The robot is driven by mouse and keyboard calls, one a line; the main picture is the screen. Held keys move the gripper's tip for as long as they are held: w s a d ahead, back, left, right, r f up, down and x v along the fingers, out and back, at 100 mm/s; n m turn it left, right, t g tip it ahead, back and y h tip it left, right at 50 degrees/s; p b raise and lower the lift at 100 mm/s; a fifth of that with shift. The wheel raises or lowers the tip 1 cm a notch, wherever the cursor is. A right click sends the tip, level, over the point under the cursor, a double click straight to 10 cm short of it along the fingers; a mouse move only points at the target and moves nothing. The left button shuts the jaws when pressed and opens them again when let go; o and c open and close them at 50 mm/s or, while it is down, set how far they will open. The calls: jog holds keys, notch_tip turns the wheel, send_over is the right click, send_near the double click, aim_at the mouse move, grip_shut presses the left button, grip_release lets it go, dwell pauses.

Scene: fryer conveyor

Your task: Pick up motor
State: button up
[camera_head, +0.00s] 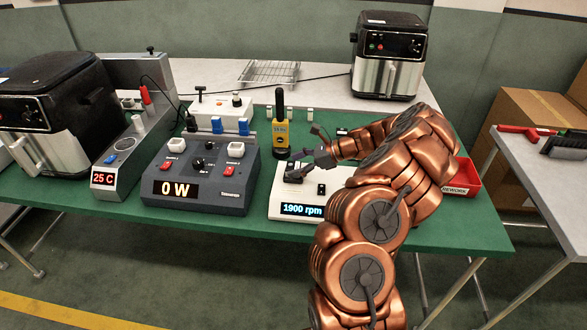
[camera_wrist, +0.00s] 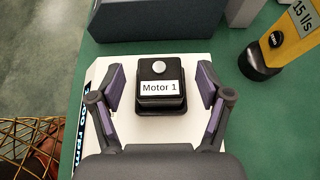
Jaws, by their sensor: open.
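The motor (camera_wrist: 160,100) is a small black block with a silver round top and a white "Motor 1" label. It stands on the white rpm tester (camera_head: 285,198), whose display reads "1900 rpm" in the head view. My gripper (camera_wrist: 160,72) is open, with one purple-padded finger on each side of the motor. Gaps show between both pads and the motor in the wrist view. In the head view my gripper (camera_head: 303,166) is low over the tester, and the motor is hard to tell apart from it.
Left of the tester stands a grey power box (camera_head: 200,200) reading "0 W". A yellow meter (camera_head: 281,133) stands behind the tester. A red rework bin (camera_head: 466,178) is to the right.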

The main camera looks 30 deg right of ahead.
jog(key=shift+w+a+f, duration=0.25)
jog(key=shift+w+a, duration=0.05)
jog(key=shift+c, duration=0.3)
jog(key=c, duration=1.3)
grip_shut()
jog(key=shift+r, duration=0.15)
